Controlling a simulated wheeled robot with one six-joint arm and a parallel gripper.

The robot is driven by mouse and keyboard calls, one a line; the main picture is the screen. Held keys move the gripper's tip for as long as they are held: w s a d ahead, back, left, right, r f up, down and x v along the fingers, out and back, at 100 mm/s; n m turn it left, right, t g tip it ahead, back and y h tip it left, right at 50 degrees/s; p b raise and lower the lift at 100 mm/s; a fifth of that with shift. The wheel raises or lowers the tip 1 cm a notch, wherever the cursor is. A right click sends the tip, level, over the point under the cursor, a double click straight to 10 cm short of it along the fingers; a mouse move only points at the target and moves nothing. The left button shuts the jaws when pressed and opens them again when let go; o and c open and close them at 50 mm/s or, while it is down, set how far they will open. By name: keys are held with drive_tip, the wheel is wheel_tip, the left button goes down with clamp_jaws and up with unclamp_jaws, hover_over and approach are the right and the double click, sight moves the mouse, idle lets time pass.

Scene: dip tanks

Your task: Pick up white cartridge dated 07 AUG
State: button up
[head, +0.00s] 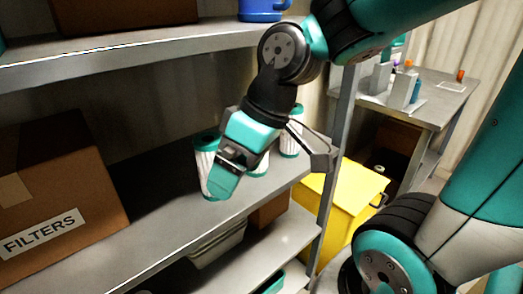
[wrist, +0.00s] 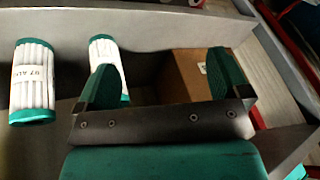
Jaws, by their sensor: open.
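A white pleated cartridge with teal end caps (wrist: 33,80) is at the left of the wrist view. In the head view, my gripper (head: 228,172) is at the shelf beside a white cartridge (head: 204,160); another cartridge (head: 290,142) stands farther right. Dates are unreadable there.
The grey shelf (head: 150,222) holds a cardboard box marked FILTERS (head: 55,190) at left. An upper shelf (head: 130,52) is above my gripper. A shelf post (head: 335,170) and yellow bin (head: 345,205) are to the right. A brown box (wrist: 188,75) shows below the shelf edge.

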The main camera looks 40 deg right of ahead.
drive_tip(key=w+d+f+m+t+h+b, duration=0.2)
drive_tip(key=d, duration=0.7)
drive_tip(key=w+d+f+m+t+h+b, duration=0.1)
drive_tip(key=w+d+f+t+b, duration=0.1)
drive_tip(key=d, duration=0.8)
drive_tip(key=w+a, duration=0.1)
drive_tip(key=w, duration=0.3)
drive_tip(key=w+a+p, duration=0.1)
drive_tip(key=w, duration=0.2)
drive_tip(key=w+a+p, duration=0.1)
drive_tip(key=w, duration=0.3)
drive_tip(key=shift+w+r, duration=0.15)
drive_tip(key=shift+w, duration=0.15)
drive_tip(key=shift+w+f, duration=0.15)
drive_tip(key=shift+f, duration=0.3)
drive_tip(key=c, duration=1.4)
